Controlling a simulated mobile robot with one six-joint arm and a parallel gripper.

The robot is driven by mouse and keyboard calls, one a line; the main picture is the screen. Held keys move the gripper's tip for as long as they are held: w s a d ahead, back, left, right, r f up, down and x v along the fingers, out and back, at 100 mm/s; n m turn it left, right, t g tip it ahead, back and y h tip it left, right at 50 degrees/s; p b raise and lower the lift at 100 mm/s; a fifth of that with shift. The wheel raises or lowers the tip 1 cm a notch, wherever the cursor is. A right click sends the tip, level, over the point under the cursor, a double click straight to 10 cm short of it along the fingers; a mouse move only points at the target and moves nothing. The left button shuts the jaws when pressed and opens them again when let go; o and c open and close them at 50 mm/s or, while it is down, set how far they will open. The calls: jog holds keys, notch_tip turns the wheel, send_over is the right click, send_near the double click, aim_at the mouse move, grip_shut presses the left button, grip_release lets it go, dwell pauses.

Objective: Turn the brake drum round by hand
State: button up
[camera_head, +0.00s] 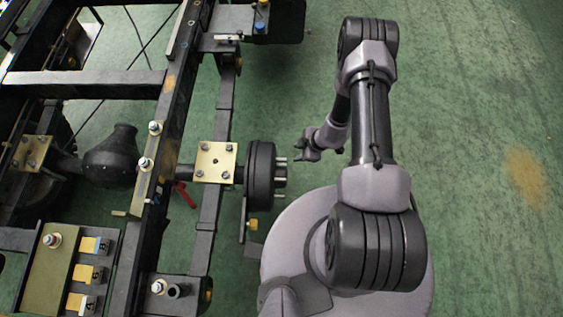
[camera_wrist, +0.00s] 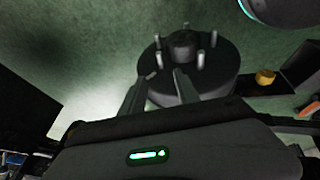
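The brake drum (camera_head: 261,176) is a dark ribbed disc with several pale studs on its outer face, mounted at the end of the axle on the chassis frame. In the wrist view the drum (camera_wrist: 212,70) lies ahead, its hub and studs visible. My gripper (camera_head: 304,147) is just to the right of the drum in the head view, with a gap to the studs. In the wrist view its two fingers (camera_wrist: 163,78) are apart with nothing seen between them. The fingertips appear near the drum's edge; whether they touch it I cannot tell.
The chassis frame (camera_head: 228,92) fills the left side, with a gold bolted plate (camera_head: 215,162) beside the drum. A red part (camera_head: 186,194) lies below the axle. A yellow-orange fitting (camera_wrist: 265,77) is beside the drum. The green floor (camera_head: 480,120) on the right is clear.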

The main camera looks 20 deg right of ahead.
aim_at(284, 159)
jog(key=b+x, duration=0.5)
jog(key=x, duration=0.7)
jog(key=shift+w+f, duration=0.2)
jog(key=shift+f, duration=0.15)
jog(key=shift+a, duration=0.1)
grip_shut()
dwell(0.5)
